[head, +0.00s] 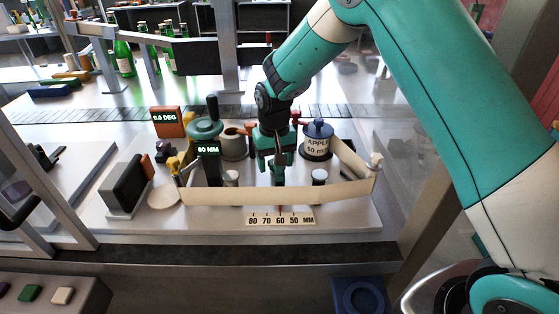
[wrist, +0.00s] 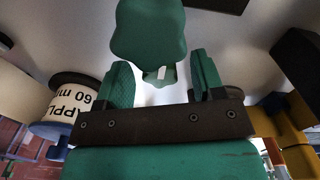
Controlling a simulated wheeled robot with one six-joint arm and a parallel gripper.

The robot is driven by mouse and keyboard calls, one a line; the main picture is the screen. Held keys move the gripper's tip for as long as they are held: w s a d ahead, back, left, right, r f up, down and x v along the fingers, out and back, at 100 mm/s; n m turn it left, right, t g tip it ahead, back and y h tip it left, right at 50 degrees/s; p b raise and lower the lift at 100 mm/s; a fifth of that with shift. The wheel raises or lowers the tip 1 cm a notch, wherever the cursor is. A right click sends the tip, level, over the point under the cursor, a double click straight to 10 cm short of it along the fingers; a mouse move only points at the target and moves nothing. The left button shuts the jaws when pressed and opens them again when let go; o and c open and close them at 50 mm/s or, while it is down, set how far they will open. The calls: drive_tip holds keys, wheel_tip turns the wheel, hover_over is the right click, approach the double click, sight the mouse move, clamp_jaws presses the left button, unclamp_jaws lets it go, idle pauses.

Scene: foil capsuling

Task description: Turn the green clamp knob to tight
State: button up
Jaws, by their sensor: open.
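The green clamp knob (wrist: 150,32) shows in the wrist view as a dark green lobed head, just beyond the fingertips and roughly between them, a little to the left. A pale piece shows under its lower edge. My gripper (wrist: 162,78) is open, with nothing between its two green fingers. In the head view my gripper (head: 277,163) points down over the middle of the station, behind the cream strip. I cannot make out the knob apart from the gripper there. Whether a finger touches the knob I cannot tell.
A cream strip (head: 280,192) crosses the front, above a millimetre scale (head: 281,219).

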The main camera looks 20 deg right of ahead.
drive_tip(key=shift+r, duration=0.1)
drive_tip(key=shift+w+r, duration=0.1)
drive_tip(key=shift+r, duration=0.1)
wheel_tip(320, 180, up, 17)
drive_tip(key=b, duration=0.3)
drive_tip(key=shift+f, duration=0.1)
drive_tip(key=s+a+n+y, duration=0.1)
drive_tip(key=s+n+y, duration=0.1)
drive_tip(key=s, duration=1.3)
drive_tip(key=s+a+f+n+y, duration=0.1)
drive_tip(key=s+n, duration=0.4)
drive_tip(key=s, duration=1)
drive_tip(key=shift+s+a+y, duration=0.35)
drive_tip(key=shift+a+y, duration=0.2)
drive_tip(key=shift+y, duration=0.05)
drive_tip(key=shift+c, duration=0.3)
